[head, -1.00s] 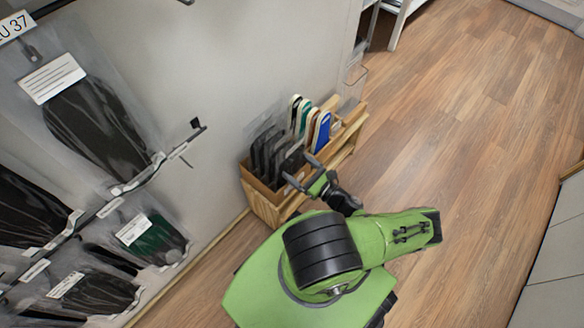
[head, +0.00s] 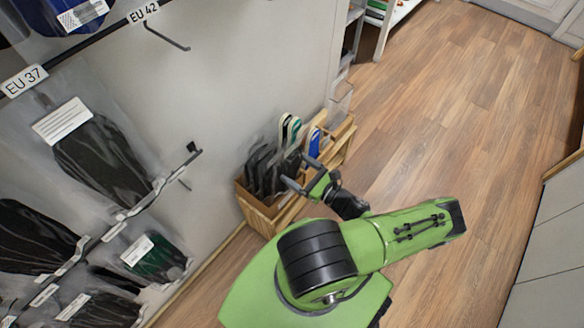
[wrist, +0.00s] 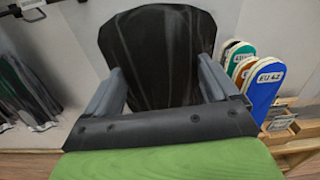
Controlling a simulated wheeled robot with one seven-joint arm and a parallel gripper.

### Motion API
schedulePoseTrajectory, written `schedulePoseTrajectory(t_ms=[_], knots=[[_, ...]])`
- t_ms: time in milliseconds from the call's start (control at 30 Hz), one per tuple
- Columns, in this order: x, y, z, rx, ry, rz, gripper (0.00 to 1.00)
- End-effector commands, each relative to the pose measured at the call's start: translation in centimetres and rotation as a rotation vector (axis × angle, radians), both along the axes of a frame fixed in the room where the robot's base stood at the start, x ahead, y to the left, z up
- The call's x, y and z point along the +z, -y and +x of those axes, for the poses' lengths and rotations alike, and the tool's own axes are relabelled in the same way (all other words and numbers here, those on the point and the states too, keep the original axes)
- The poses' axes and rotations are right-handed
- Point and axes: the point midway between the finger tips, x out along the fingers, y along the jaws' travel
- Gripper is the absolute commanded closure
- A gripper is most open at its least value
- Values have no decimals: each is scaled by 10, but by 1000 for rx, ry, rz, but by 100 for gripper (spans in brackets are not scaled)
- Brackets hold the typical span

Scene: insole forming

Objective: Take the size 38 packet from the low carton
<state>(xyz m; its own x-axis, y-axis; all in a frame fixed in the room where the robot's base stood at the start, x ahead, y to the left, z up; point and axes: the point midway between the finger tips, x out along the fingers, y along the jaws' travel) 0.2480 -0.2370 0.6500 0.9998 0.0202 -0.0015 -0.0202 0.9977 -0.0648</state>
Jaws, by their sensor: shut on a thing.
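My gripper (wrist: 163,88) is shut on a dark, black packet (wrist: 158,42), which stands up between the two fingers in the wrist view. No size label shows on its visible face. In the head view my gripper (head: 304,174) is at the right side of the low carton (head: 254,212), near its top. Several dark packets (head: 259,168) stand in the carton. The held packet is hard to separate from them there, so I cannot tell whether it is clear of the carton.
Coloured insoles stand in a wooden rack beside the carton, including a blue one marked EU 42 (wrist: 264,88). Packets hang from wall hooks at left, under an EU 37 sign (head: 24,80). The wooden floor (head: 440,130) at right is clear.

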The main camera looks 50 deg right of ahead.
Motion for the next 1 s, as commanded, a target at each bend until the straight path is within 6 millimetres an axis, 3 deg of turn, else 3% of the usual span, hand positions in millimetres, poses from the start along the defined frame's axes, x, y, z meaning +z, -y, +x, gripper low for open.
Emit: schedulePoseTrajectory(t_ms=[300,500,667,1000], knots=[[-1,3,-97,-6,-4,-3,45],[-1,4,-142,-3,1,-3,45],[-1,3,-154,-1,0,0,45],[-1,3,-154,0,1,0,45]])
